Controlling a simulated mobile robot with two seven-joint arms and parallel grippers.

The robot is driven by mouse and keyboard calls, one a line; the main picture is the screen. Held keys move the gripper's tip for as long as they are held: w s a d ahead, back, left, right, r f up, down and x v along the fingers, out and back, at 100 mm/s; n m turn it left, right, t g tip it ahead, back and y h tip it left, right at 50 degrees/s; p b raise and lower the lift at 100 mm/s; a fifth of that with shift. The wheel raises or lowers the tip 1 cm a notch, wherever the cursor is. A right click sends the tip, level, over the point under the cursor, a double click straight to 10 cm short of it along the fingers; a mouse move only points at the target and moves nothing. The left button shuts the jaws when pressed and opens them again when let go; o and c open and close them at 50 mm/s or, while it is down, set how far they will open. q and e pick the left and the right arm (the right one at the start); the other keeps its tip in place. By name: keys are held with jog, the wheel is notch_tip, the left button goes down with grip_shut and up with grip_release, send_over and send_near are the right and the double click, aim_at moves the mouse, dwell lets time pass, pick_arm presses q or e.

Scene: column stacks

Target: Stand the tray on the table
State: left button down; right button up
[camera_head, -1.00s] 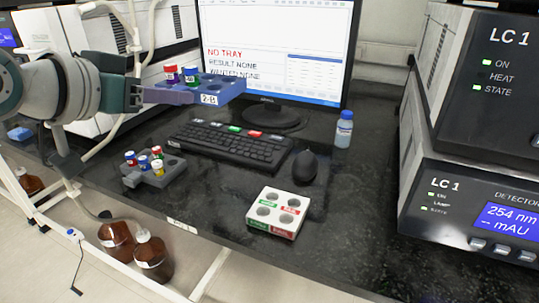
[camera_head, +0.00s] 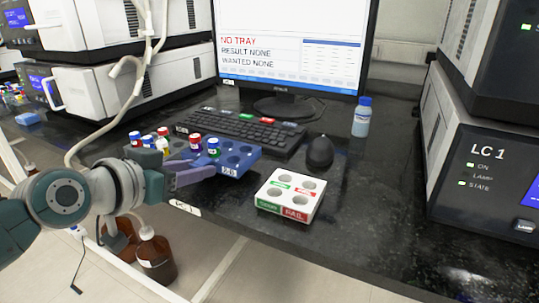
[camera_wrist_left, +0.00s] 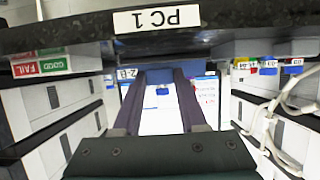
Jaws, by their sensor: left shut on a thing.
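The blue tray (camera_head: 240,152), labelled 2-B, carries a red-capped vial (camera_head: 195,146) and a vial with a blue and green top (camera_head: 213,148). My left gripper (camera_head: 192,174) is shut on the tray's left, near end. The tray looks level, low over the table near its front edge; I cannot tell whether it touches the top. The dark table (camera_head: 340,205) shows around it. In the left wrist view, upside down, the gripper fingers (camera_wrist_left: 160,100) reach past the table edge, and much of the tray is hidden. My right gripper is not in view.
A white block with several holes (camera_head: 290,195) sits just right of the tray. The keyboard (camera_head: 240,130) and mouse (camera_head: 320,150) lie behind. A grey rack's capped vials (camera_head: 149,140) show left, partly hidden by my arm. A bottle (camera_head: 362,117) stands back right.

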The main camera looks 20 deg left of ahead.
pick_arm(q)
jog(key=shift+f, duration=0.85)
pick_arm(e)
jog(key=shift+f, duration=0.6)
pick_arm(q)
jog(key=shift+f, duration=0.15)
jog(key=shift+c, duration=2.3)
grip_release()
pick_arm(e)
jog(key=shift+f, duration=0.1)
